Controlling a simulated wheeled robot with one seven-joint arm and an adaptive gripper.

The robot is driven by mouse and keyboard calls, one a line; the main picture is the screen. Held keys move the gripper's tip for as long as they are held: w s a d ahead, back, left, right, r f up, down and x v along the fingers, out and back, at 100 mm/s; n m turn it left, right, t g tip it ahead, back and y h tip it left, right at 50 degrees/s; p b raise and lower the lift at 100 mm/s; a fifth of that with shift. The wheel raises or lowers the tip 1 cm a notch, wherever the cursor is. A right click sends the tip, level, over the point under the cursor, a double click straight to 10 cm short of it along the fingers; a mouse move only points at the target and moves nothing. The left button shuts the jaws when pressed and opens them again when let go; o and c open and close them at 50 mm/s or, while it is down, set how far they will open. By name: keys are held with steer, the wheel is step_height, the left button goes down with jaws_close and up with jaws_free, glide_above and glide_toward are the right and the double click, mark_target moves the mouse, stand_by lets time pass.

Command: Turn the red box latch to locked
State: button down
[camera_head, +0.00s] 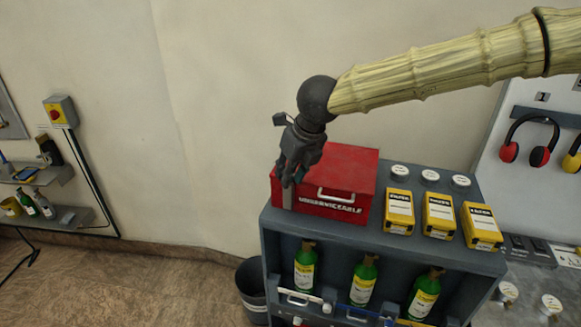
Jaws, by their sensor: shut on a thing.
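The red box (345,171) sits on the left end of the grey cabinet top. It has a light handle and white lettering on its front. My gripper (286,183) points down at the box's left front corner, with its fingertips beside a grey upright piece (288,198) that looks like the latch. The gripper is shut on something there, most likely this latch. The fingers hide much of that corner, so the latch's exact angle cannot be told.
Several yellow boxes (438,215) and white round lids (430,175) stand right of the red box on the cabinet (390,244). Green bottles (364,282) stand on the shelf below. A dark bin (251,285) is on the floor at left. Earmuffs (530,140) hang at right.

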steer(key=shift+w+r, duration=0.1)
steer(key=shift+r, duration=0.05)
steer(key=c, duration=1.5)
jaws_free()
steer(key=shift+o, duration=1.2)
steer(key=shift+w+a, duration=0.1)
steer(key=v, duration=1.1)
steer(key=shift+d+r, duration=0.25)
steer(key=shift+r, duration=0.1)
